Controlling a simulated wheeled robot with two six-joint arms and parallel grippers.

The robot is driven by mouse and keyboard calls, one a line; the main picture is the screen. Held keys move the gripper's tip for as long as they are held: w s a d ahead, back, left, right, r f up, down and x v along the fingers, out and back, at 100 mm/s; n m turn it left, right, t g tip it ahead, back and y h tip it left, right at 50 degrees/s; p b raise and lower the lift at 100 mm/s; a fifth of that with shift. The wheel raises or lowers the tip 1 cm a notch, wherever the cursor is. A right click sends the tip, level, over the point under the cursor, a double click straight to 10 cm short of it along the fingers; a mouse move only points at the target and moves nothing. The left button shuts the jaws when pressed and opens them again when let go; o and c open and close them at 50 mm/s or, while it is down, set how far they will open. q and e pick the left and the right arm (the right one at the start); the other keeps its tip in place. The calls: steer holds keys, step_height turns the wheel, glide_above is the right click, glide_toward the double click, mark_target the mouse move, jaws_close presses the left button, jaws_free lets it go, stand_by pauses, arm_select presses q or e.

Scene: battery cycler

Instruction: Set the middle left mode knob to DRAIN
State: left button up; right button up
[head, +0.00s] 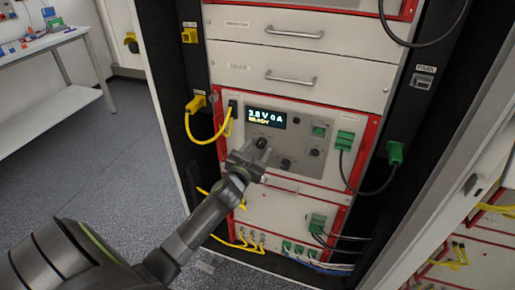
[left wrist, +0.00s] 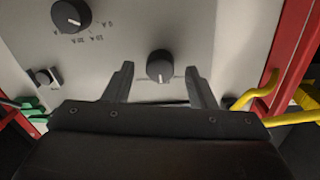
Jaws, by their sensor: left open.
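The left gripper (head: 251,150) is open in front of the cycler's grey panel (head: 300,173), below the lit display (head: 266,117). In the left wrist view, the open left gripper (left wrist: 161,82) has one finger on each side of a dark round knob (left wrist: 160,66) with a pale pointer line. I cannot tell whether the fingers touch it. A second dark knob (left wrist: 71,15), with printed marks around it, lies to the upper left. A lower knob (head: 286,163) shows right of the gripper in the head view. The gripper hides part of the panel. The labels are too small to read.
Yellow leads (head: 206,138) hang left of the panel and a green plug (head: 345,140) with a dark cable sits right. A green button (head: 319,130) and a small button (left wrist: 45,77) are nearby. Red frame edges border the panel. A white table (head: 45,42) stands at far left.

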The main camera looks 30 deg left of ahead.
arm_select(q)
steer(key=shift+w, duration=0.35)
steer(key=c, duration=1)
steer(key=shift+o, duration=0.2)
steer(key=shift+m, duration=0.3)
steer(key=m+p, duration=0.1)
steer(key=m, duration=0.2)
steer(key=shift+r+p, duration=0.15)
steer(key=shift+p, duration=0.2)
steer(key=shift+m+g+p, duration=0.3)
steer(key=shift+m+p, duration=0.35)
steer(key=shift+m, duration=1.35)
